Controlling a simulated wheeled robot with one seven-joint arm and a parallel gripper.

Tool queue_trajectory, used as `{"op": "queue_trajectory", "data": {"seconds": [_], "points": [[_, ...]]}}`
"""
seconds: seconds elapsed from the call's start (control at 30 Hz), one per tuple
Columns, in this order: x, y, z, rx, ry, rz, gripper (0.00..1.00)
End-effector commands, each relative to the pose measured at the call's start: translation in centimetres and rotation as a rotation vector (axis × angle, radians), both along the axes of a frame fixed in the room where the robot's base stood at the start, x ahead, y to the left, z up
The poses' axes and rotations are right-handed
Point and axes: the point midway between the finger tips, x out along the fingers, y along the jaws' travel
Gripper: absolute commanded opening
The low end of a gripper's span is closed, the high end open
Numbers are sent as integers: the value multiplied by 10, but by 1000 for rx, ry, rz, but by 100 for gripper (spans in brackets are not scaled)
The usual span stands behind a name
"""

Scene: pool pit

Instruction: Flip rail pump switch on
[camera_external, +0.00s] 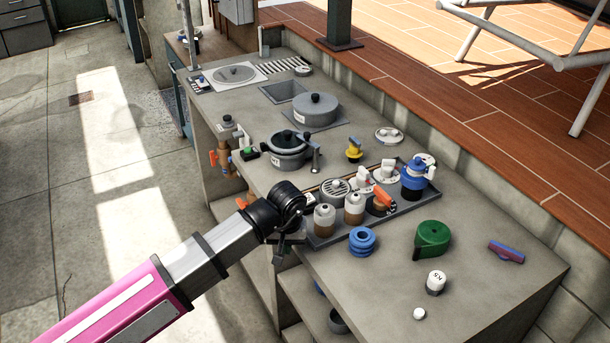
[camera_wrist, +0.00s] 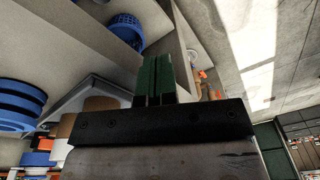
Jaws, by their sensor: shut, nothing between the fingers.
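No switch is clearly marked as the rail pump switch. A small dark box with a green top (camera_external: 250,153) sits near the counter's front edge, left of the lidded pots; it may be a switch, but its state is too small to read. My gripper (camera_external: 283,251) is at the counter's front edge, beside the tray of bottles and apart from that box. In the wrist view its two green fingers (camera_wrist: 154,78) are together and hold nothing. Shelves and the counter's underside are behind them.
Orange-handled valves (camera_external: 213,158) stick out at the front. Open floor (camera_external: 110,235) is left.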

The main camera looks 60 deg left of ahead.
Motion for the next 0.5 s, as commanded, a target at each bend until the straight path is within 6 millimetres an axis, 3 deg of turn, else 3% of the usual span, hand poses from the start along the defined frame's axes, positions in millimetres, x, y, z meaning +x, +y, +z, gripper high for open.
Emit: {"op": "queue_trajectory", "data": {"seconds": [0.03,0.2,0.4,0.5], "points": [[22,14,20,-11,-18,48,0],[61,49,80,-59,-72,209,0],[96,89,144,-114,-123,366,0],[107,105,166,-134,-141,419,0]]}}
